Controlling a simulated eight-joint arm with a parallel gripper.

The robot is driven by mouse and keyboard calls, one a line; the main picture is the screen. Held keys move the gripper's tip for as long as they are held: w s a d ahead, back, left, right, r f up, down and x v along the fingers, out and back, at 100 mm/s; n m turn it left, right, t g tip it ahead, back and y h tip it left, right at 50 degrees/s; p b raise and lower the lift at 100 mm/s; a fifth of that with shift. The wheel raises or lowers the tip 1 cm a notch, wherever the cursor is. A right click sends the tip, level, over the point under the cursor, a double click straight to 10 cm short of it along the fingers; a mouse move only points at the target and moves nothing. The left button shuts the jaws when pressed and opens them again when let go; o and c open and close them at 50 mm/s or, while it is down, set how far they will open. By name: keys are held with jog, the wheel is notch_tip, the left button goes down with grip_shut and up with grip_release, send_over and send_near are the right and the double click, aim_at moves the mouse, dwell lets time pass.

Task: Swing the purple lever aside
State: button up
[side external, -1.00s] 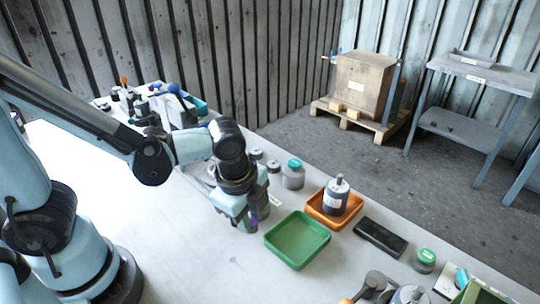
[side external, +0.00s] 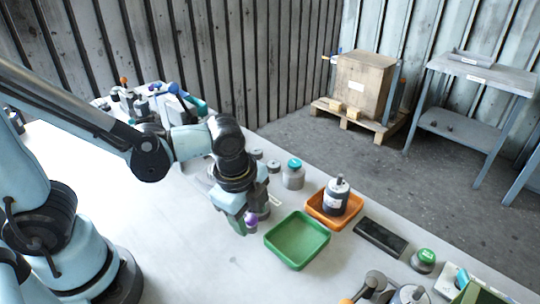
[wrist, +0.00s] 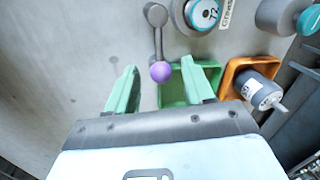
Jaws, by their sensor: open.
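The purple lever shows in the wrist view as a grey arm with a purple ball knob (wrist: 160,71) at its near end and a round grey pivot at its far end. In the side external view only the purple knob (side external: 251,219) shows clearly, close beside my gripper (side external: 241,228); the rest is hidden behind it. In the wrist view my gripper (wrist: 160,85) is open, with its two green fingers apart and the knob seen between them near the tips. I cannot tell whether either finger touches the knob.
A green tray (side external: 270,240) lies just right of my gripper.

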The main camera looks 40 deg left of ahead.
notch_tip(320, 180, up, 11)
jog(key=s, duration=0.2)
jog(key=shift+d, duration=0.15)
dwell(0.4)
jog(key=shift+s+r, duration=0.1)
